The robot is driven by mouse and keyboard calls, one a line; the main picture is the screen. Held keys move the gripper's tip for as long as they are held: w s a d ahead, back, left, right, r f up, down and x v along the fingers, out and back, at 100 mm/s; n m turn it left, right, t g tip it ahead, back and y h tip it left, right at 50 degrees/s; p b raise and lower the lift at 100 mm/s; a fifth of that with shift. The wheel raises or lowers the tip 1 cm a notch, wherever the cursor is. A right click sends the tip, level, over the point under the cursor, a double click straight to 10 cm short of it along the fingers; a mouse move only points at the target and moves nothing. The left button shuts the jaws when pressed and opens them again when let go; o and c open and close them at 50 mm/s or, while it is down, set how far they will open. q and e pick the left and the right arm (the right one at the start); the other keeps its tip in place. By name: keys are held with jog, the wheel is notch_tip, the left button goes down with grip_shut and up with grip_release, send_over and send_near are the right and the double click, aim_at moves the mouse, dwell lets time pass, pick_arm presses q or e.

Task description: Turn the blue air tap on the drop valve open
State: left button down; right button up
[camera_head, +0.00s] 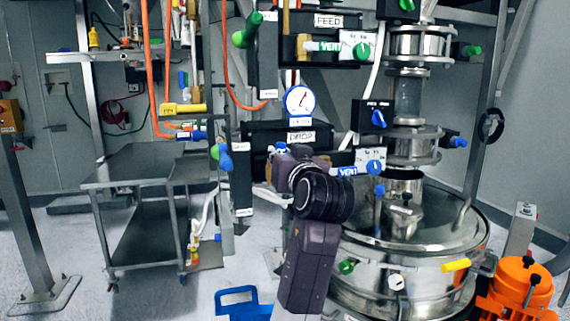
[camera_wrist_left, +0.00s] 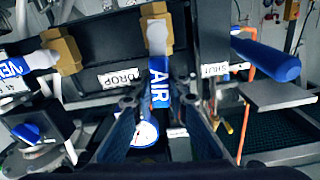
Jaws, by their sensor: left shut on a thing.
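The blue air tap handle, marked AIR (camera_wrist_left: 159,82), hangs from a brass fitting (camera_wrist_left: 156,28) beside the DROP label (camera_wrist_left: 121,78) in the left wrist view. My left gripper (camera_wrist_left: 160,108) has one finger on each side of the handle's end and is shut on it. In the head view my left gripper (camera_head: 280,160) is at the drop valve's panel, below the round gauge (camera_head: 300,101) and the DROP label (camera_head: 301,137). My wrist hides most of the fingers and handle there. My right gripper is not in view.
A blue VENT tap (camera_head: 347,171) and a blue knob (camera_head: 376,167) are just right of my gripper. A blue-ended lever (camera_head: 226,160) sticks out on the left. The steel sifter (camera_head: 405,265) stands at the right, a grey cart (camera_head: 150,165) at the left.

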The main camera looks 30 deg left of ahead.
pick_arm(q)
jog(key=shift+s+a+f+n+b, duration=0.1)
jog(key=shift+s+a+n+b, duration=0.2)
jog(key=shift+n, duration=0.5)
jog(key=c, duration=1.8)
grip_release()
jog(key=shift+c, duration=0.2)
jog(key=shift+d, duration=0.1)
jog(key=v, duration=1.2)
